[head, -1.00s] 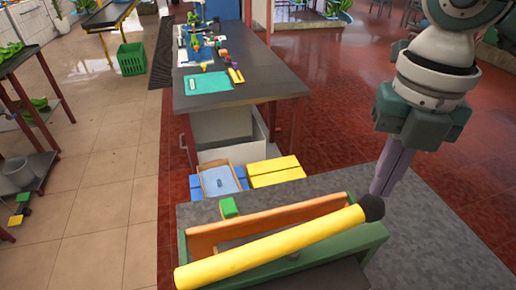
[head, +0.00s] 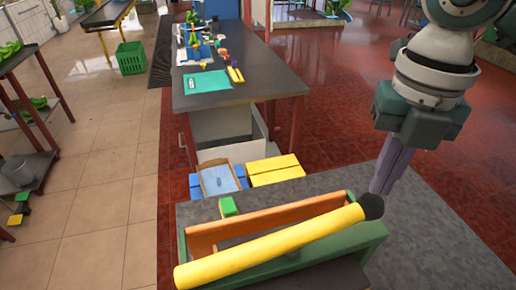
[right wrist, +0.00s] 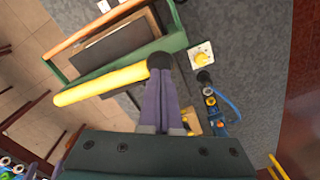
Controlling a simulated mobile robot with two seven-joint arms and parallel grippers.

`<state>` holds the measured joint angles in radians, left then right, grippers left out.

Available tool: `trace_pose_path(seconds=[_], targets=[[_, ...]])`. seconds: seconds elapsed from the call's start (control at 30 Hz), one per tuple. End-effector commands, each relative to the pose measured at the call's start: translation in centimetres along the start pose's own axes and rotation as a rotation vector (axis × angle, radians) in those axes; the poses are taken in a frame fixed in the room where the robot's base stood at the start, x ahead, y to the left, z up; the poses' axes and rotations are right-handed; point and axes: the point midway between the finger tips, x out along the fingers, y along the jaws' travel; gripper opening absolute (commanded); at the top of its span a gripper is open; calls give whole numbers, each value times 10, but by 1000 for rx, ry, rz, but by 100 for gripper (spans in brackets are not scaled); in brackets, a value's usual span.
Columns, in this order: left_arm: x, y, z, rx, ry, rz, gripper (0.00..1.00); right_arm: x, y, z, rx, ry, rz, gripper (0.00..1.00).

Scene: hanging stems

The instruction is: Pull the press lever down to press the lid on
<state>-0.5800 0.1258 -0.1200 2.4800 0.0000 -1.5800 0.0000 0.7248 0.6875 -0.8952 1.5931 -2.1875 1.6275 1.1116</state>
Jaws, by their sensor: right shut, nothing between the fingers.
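The press lever (head: 270,248) is a thick yellow bar with a black knob (head: 372,206) at its right end. It slants up to the right across a green frame (head: 345,244) with an orange bar (head: 265,217). The lever also shows in the right wrist view (right wrist: 100,86). My right gripper (head: 380,188) is shut and empty, pointing down. Its fingertips are close beside the black knob; I cannot tell whether they touch it. In the right wrist view the fingers (right wrist: 160,75) end at the knob. I cannot make out the lid. My left gripper is not in view.
The press stands on a grey worktop (head: 440,230), clear to its right in the head view. A small green block (head: 228,207) sits at the press's back. Beyond are a wooden tray (head: 218,179), yellow boxes (head: 274,171) and a dark table (head: 240,92). A white-and-yellow switch (right wrist: 201,57) lies near the knob.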

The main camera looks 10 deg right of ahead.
Motion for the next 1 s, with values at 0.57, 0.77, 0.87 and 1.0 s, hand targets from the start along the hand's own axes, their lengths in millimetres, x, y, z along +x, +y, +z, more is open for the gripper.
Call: trace_pose_path(seconds=[0.57, 0.77, 0.87, 1.0], targets=[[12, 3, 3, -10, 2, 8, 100, 15, 0, 0, 0, 0, 0, 0], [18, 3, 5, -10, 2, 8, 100, 21, 0, 0, 0, 0, 0, 0], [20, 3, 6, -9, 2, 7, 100, 24, 0, 0, 0, 0, 0, 0], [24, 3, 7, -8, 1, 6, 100, 28, 0, 0, 0, 1, 0, 0]])
